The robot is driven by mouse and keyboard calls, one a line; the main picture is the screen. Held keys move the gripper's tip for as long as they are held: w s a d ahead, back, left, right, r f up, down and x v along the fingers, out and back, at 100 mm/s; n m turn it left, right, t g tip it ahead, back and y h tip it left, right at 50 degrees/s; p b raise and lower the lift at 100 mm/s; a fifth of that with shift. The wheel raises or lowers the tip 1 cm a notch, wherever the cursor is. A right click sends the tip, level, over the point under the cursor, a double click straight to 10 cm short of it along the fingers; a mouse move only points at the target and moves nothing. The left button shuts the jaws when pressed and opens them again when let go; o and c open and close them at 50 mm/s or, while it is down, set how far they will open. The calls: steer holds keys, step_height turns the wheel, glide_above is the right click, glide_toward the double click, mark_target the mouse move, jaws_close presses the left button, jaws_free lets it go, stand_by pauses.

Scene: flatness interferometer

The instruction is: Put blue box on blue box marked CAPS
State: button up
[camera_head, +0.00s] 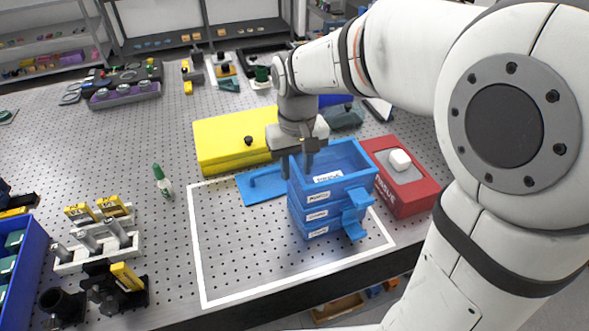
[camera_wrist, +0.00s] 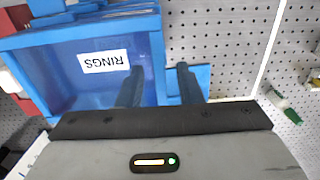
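A stack of blue boxes (camera_head: 310,222) stands inside the white outline, with white labels on its front that are too small to read. The open-topped upper blue box (camera_head: 352,181) shows in the wrist view (camera_wrist: 155,55) with an upside-down RINGS label on an inner face. I cannot make out a CAPS mark. My gripper (camera_head: 297,170) is over the left wall of the upper box. In the wrist view, the fingers of my gripper (camera_wrist: 159,88) are apart, with one over the box's inside and one beyond its wall. Gaps show, so it is open.
A flat blue piece with a handle (camera_head: 262,186) lies left of the stack. A yellow case (camera_head: 222,145) is behind, a red box (camera_head: 408,190) is close on the right. The outlined area's front left is clear.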

step_height(320, 180, up, 11)
steer(key=s+d+f+m+t, duration=0.3)
steer(key=s+d+f, duration=0.7)
steer(key=s+d, duration=0.2)
steer(key=shift+s, duration=0.35)
stand_by(0.4)
stand_by(0.5)
